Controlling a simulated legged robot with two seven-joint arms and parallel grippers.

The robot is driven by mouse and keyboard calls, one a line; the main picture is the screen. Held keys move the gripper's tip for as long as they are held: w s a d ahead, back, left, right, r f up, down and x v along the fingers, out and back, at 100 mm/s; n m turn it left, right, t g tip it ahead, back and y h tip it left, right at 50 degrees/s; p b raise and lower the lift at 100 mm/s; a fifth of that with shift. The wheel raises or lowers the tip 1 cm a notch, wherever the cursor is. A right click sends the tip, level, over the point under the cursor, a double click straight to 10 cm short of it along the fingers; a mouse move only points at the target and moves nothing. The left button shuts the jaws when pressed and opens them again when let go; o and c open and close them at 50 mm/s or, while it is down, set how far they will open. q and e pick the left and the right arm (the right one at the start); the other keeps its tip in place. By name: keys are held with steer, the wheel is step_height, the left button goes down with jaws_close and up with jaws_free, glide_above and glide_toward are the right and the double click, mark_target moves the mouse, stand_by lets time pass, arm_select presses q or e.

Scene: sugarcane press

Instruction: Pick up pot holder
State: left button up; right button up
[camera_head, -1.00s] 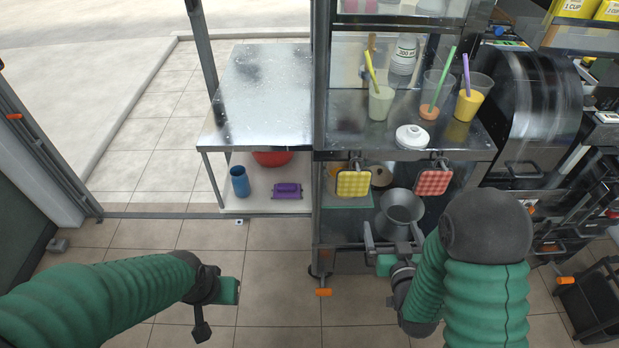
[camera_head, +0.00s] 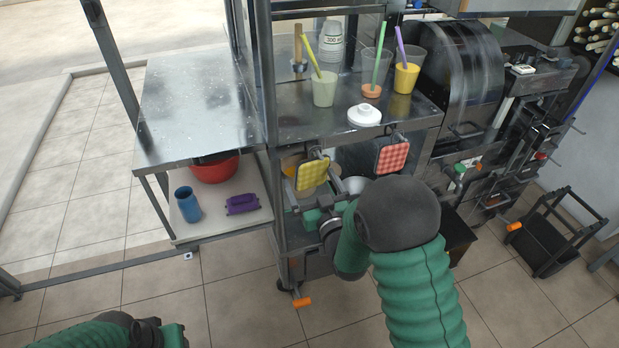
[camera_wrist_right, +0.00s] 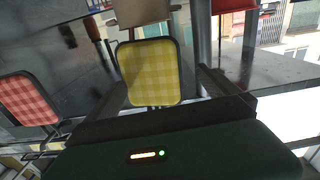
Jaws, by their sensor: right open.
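The yellow checkered pot holder (camera_head: 313,175) hangs from the front edge of the metal shelf. It also shows upright in the right wrist view (camera_wrist_right: 150,73). The red checkered pot holder (camera_head: 392,156) hangs to its right; in the right wrist view (camera_wrist_right: 27,100) it is at the left. My right gripper (camera_head: 314,196) is open and empty just in front of and below the yellow pot holder. In the right wrist view the yellow pot holder appears between the two spread fingers; I cannot tell whether they touch it. My left gripper (camera_head: 172,335) is at the bottom edge, partly cut off.
Cups with straws and a white lid (camera_head: 364,114) stand on the metal shelf (camera_head: 300,128). A side table (camera_head: 195,105) at left has a red bowl (camera_head: 215,170), a blue cup (camera_head: 187,204) and a purple object (camera_head: 242,204) on its lower shelf. The press machine stands at right.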

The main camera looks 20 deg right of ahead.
mark_target(319, 173)
steer(key=shift+w+d, duration=0.25)
steer(key=shift+w, duration=0.2)
steer(key=w, duration=0.1)
steer(key=w+d, duration=0.1)
steer(key=w, duration=0.1)
steer(key=w+d, duration=0.1)
steer(key=w, duration=0.1)
steer(key=shift+d+b, duration=0.25)
steer(key=shift+b, duration=0.1)
steer(key=shift+a, duration=0.3)
steer(key=shift+a+r, duration=0.15)
steer(key=shift+a, duration=0.35)
steer(key=shift+c, duration=1.9)
arm_select(q)
steer(key=shift+d+f, duration=0.2)
steer(key=shift+d, duration=0.55)
arm_select(e)
steer(key=shift+d, duration=0.4)
steer(key=c, duration=0.7)
